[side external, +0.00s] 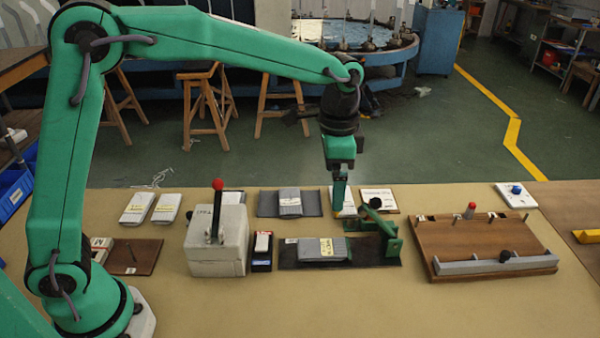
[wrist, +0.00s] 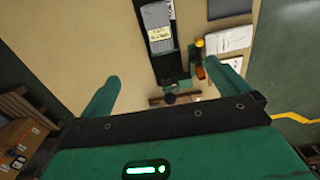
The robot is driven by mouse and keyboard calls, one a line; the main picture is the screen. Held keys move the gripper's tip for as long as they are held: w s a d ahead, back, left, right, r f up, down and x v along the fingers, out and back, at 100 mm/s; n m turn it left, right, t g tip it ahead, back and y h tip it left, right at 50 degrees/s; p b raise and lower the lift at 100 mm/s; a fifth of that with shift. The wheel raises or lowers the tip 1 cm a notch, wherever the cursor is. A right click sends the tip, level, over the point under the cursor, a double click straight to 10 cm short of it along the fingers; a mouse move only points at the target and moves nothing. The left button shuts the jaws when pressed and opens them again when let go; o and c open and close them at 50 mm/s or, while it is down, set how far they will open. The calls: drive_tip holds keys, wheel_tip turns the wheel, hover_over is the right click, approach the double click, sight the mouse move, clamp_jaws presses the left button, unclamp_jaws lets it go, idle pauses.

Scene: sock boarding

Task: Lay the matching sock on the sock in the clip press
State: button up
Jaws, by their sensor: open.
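The clip press, a dark board with a green clamp and black knob (side external: 388,236), stands in the middle of the table. A folded grey sock with a yellow label (side external: 323,249) lies on its board, left of the clamp. The wrist view shows that sock (wrist: 157,22) and the green clamp (wrist: 187,72). Another grey sock with a pale label (side external: 289,199) lies on a dark mat behind. Two lighter grey socks (side external: 137,208) (side external: 166,208) lie at the left; I cannot tell which sock matches. My gripper (side external: 339,207) (wrist: 160,75) is open and empty, pointing down behind the press.
A white box with a red-knobbed lever (side external: 218,248) stands left of the press. A brown wooden board with a grey bar (side external: 480,240) lies at the right. White cards (side external: 381,200) lie behind the press. The tan front of the table (side external: 330,305) is clear.

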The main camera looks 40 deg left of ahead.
wheel_tip(320, 180, down, 10)
drive_tip(key=shift+r, duration=0.2)
idle(0.3)
drive_tip(key=shift+r, duration=0.2)
idle(0.7)
wheel_tip(320, 180, up, 10)
idle(0.6)
drive_tip(key=shift+a, duration=0.1)
drive_tip(key=s+a+r+n+t, duration=0.3)
drive_tip(key=s+a+r+n, duration=0.3)
drive_tip(key=s+a, duration=0.45)
drive_tip(key=s+a+f+n+t, duration=0.1)
drive_tip(key=s+a, duration=0.4)
drive_tip(key=s, duration=0.6)
drive_tip(key=shift+s+a+f+n+t, duration=0.2)
drive_tip(key=shift+s+a+n+t, duration=0.2)
drive_tip(key=shift+n+t, duration=0.5)
